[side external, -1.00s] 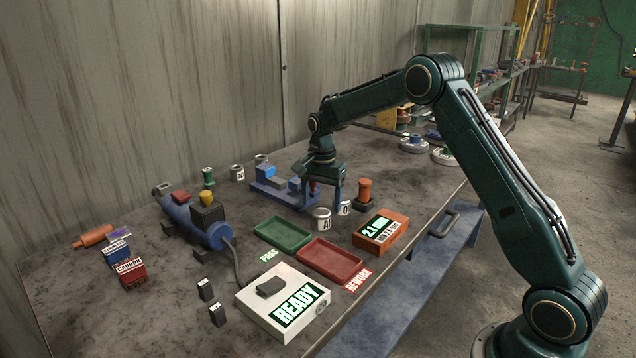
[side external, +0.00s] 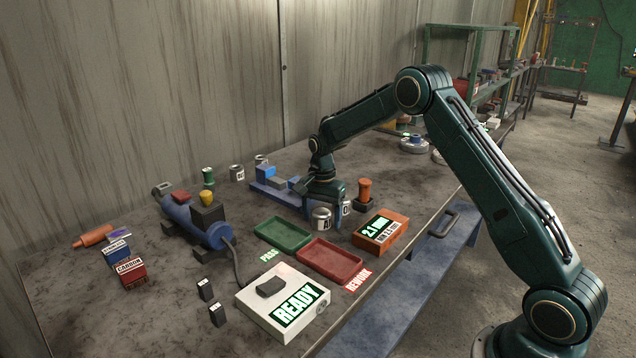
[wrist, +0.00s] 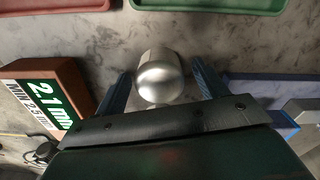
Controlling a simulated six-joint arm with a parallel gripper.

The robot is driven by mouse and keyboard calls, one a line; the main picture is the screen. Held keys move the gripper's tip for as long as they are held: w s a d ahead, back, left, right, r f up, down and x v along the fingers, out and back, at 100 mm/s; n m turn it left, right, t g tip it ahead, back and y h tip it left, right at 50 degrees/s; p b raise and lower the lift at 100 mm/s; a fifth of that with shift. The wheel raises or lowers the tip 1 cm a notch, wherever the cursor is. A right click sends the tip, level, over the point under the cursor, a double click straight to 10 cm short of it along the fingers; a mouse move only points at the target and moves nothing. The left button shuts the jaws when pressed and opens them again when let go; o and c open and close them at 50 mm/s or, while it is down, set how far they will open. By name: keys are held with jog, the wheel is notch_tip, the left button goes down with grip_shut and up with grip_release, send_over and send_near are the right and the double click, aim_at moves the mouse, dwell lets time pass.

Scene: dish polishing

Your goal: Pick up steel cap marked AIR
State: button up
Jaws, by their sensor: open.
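A shiny steel cap (side external: 321,219) stands upright on the bench. Its white label faces the side camera and seems to begin with "A", but I cannot read it fully. In the wrist view the cap (wrist: 159,80) sits between my two blue fingers. My gripper (side external: 321,214) is lowered over the cap, with one finger on each side. The jaws are open, and gaps show between fingers and cap in the wrist view (wrist: 162,80). Another labelled cap (side external: 346,208) stands just behind, partly hidden by a finger.
An orange gauge box (side external: 381,231) is close on the right, and a green tray (side external: 283,235) and red tray (side external: 331,262) lie in front. A blue fixture (side external: 270,190) is behind left. An orange-topped post (side external: 364,192) stands behind right. More caps (side external: 237,173) stand farther back.

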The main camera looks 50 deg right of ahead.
aim_at(322, 210)
jog(key=c, duration=1.2)
jog(key=shift+r, duration=0.15)
notch_tip(322, 210, up, 20)
jog(key=shift+f, duration=0.1)
jog(key=shift+f, duration=0.1)
dwell(0.3)
